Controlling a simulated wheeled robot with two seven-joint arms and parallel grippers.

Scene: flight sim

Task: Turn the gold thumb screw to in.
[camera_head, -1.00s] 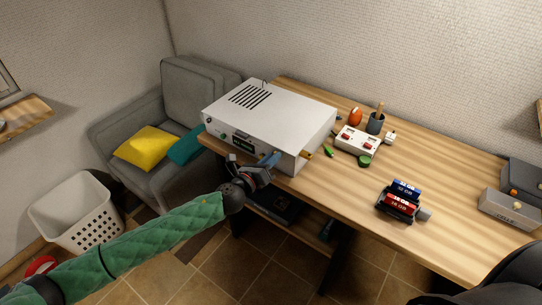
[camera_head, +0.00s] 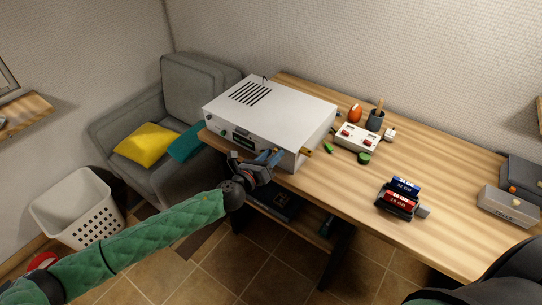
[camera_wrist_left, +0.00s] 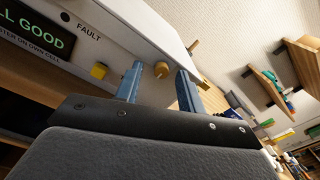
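The white instrument box (camera_head: 275,112) stands at the left end of the desk, its front panel facing my left arm. In the left wrist view, a round gold thumb screw (camera_wrist_left: 162,70) sits on the panel near its right end. My left gripper (camera_wrist_left: 159,80) is open, with one blue finger on each side of the screw in the picture. I cannot tell whether the fingers touch it. A yellow-gold knob (camera_wrist_left: 99,70) is left of the fingers. My left gripper also shows at the box front in the head view (camera_head: 270,160). My right gripper is not seen.
A lit display (camera_wrist_left: 40,38) is on the panel. A gold peg (camera_head: 305,152) sticks out at the box's right side. A sofa (camera_head: 195,87) is behind left.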

